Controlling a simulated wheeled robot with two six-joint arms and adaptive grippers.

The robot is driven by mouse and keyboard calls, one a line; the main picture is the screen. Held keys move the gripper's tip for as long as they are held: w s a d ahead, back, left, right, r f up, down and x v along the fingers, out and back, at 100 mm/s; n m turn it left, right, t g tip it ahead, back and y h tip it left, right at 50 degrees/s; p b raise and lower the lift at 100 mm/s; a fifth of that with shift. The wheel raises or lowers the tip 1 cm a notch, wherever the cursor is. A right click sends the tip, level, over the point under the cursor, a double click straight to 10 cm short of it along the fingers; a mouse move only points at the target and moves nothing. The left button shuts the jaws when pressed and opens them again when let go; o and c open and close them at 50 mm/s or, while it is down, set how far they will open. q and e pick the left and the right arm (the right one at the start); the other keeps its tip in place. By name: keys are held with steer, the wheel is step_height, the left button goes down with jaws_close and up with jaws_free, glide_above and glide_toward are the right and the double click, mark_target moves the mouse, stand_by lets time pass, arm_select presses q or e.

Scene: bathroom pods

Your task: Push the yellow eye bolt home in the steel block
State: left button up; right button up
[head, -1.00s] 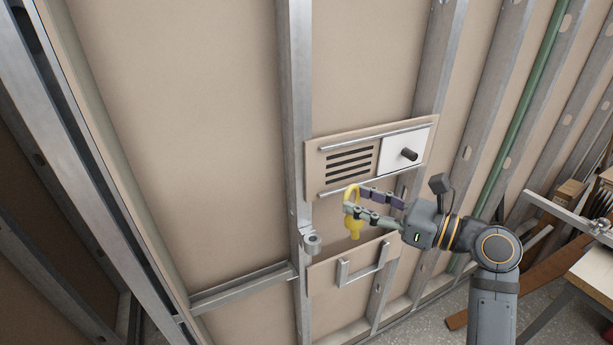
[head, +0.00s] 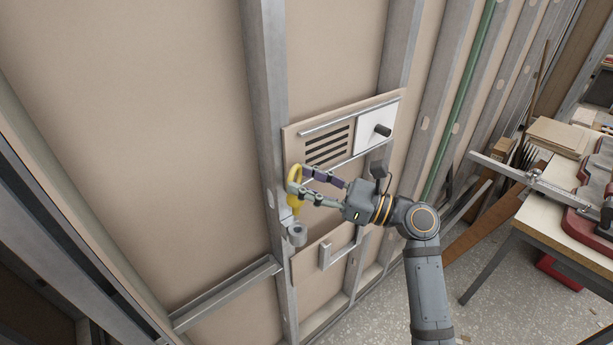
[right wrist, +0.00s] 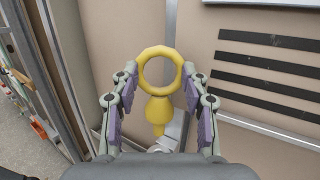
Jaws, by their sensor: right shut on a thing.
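The yellow eye bolt (head: 295,197) hangs ring up, shank down, between the fingers of my right gripper (head: 298,180), which is shut on it. In the right wrist view the bolt's ring (right wrist: 141,74) stands between the two purple-padded fingers, with its bulb and shank below. The steel block (head: 298,236) is a short grey round piece with a hole, fixed at the metal stud. The bolt's lower end is just above the block and appears apart from it. In the right wrist view the block is partly hidden behind the bolt and gripper. My left gripper is out of view.
A lower panel has a square metal handle (head: 325,257). A workbench (head: 546,226) stands at the right. The floor between is mostly clear.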

mark_target(292, 201)
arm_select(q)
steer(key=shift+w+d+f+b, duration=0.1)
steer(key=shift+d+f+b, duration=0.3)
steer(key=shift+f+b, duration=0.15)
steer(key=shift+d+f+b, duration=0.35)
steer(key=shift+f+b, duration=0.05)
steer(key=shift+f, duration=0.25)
arm_select(e)
step_height(292, 201, down, 4)
steer(key=shift+d+f, duration=0.1)
arm_select(q)
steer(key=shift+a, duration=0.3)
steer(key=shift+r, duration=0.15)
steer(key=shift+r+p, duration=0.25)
steer(key=shift+p, duration=0.2)
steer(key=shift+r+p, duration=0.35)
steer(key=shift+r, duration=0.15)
